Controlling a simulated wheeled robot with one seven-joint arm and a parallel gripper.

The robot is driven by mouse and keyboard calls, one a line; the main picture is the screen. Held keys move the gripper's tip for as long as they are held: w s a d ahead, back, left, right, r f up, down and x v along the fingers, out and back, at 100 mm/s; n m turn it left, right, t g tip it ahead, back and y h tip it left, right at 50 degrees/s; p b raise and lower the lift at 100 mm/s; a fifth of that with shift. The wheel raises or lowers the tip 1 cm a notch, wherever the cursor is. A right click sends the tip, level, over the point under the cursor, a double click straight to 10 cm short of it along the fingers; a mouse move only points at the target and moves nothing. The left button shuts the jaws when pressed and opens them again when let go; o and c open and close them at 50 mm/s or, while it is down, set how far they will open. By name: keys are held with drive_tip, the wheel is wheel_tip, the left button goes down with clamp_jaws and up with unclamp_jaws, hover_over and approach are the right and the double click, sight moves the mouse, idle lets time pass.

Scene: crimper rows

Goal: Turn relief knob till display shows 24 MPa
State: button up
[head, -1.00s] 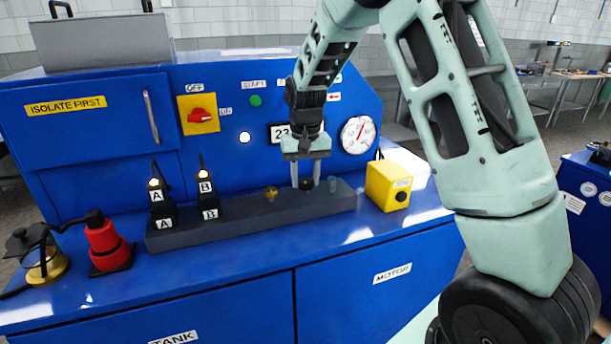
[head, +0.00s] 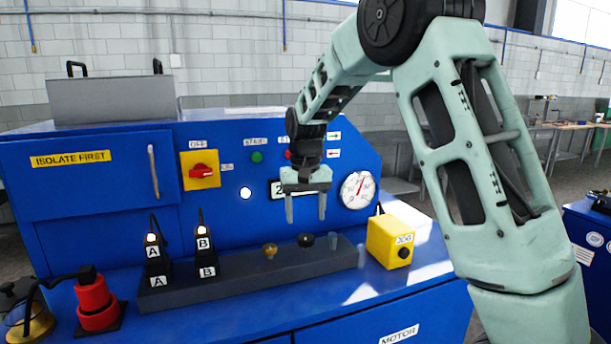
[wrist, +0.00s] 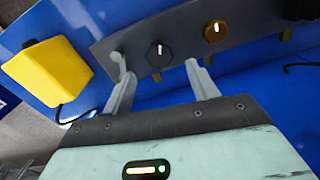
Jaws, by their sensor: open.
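My gripper (head: 306,212) is open and empty, its fingers pointing down above a black knob (head: 306,240) on the dark manifold block (head: 225,277). In the wrist view the black knob (wrist: 159,52) shows a white pointer mark and lies between the finger lines, apart from both fingers. A brass knob (head: 270,250) is left of it, and a small grey cylinder (head: 333,240) is right of it. No label tells which knob is relief. The display (head: 277,189) is mostly hidden by my gripper; only a leading 2 shows. The round gauge (head: 357,190) has a red needle.
Two lit black plugs, A (head: 155,252) and B (head: 204,245), stand at the block's left. A yellow box (head: 389,242) is close on the right. A red switch (head: 201,172) is on the panel. A red cylinder (head: 97,302) stands at front left.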

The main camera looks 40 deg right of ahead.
sight(305, 236)
wheel_tip(305, 236, up, 12)
drive_tip(key=b, duration=0.1)
drive_tip(key=shift+f, duration=0.15)
idle(0.5)
drive_tip(key=s+a+f+n, duration=0.2)
drive_tip(key=s+a+f, duration=0.15)
drive_tip(key=a, duration=0.35)
drive_tip(key=s+a+f+n+y, duration=0.1)
drive_tip(key=s+a+f+n, duration=0.2)
drive_tip(key=s+a, duration=0.3)
drive_tip(key=s+a+f+n, duration=0.2)
drive_tip(key=s+a+f, duration=0.15)
drive_tip(key=a, duration=0.55)
drive_tip(key=s+a+f+n, duration=0.2)
drive_tip(key=s+f, duration=0.1)
drive_tip(key=s, duration=0.6)
drive_tip(key=s+a+f+n, duration=0.2)
drive_tip(key=s+f+n, duration=0.1)
drive_tip(key=s, duration=0.6)
drive_tip(key=shift+s+a+f+n+b, duration=0.15)
drive_tip(key=shift+a+f+n+b, duration=0.15)
drive_tip(key=shift+f, duration=0.4)
